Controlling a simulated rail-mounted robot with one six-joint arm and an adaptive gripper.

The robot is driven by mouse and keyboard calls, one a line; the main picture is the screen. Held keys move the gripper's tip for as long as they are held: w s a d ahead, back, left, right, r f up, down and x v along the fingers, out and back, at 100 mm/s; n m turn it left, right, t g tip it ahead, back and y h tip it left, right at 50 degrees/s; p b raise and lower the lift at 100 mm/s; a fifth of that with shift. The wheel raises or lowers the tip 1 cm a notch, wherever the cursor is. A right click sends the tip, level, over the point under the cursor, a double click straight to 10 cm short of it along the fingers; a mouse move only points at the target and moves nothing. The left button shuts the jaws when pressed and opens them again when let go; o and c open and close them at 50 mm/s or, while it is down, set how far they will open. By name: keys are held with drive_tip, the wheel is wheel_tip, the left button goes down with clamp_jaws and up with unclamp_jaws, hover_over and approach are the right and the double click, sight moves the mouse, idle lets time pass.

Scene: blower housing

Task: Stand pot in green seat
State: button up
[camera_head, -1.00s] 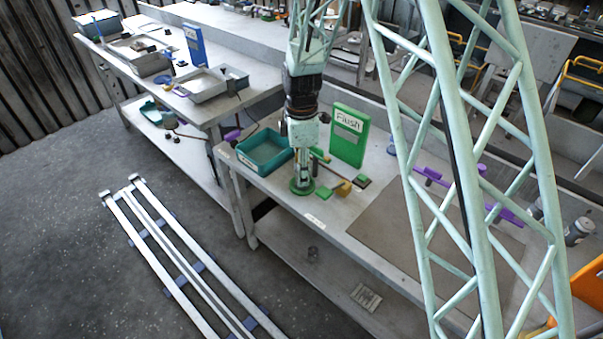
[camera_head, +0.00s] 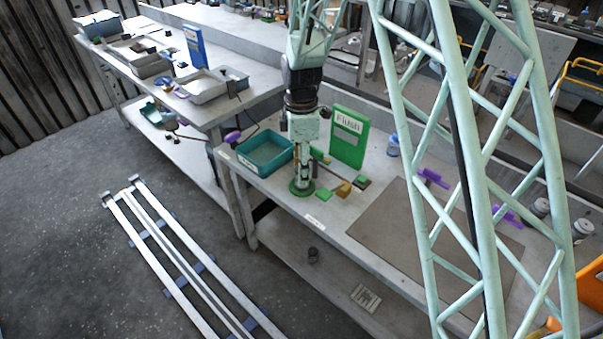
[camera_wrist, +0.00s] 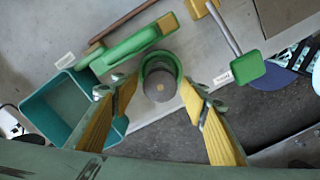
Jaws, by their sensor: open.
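The green seat (camera_head: 302,188) is a round ring near the bench's front edge; it also shows in the wrist view (camera_wrist: 163,56). A grey, round-topped pot (camera_wrist: 160,86) with a small tan centre appears upright inside the ring. How deep it sits cannot be told. My gripper (camera_wrist: 160,92) is open, its yellow-padded fingers on either side of the pot with visible gaps. In the head view my gripper (camera_head: 303,172) is pointed down right above the seat and hides most of the pot.
A teal bin (camera_head: 246,161) stands left of the seat. A green "Flush" binder (camera_head: 348,138) stands upright behind. A brown mat (camera_head: 400,225) lies farther right.

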wheel_tip(320, 180, up, 10)
drive_tip(key=shift+f+p, duration=0.1)
drive_tip(key=shift+p, duration=0.6)
idle(0.4)
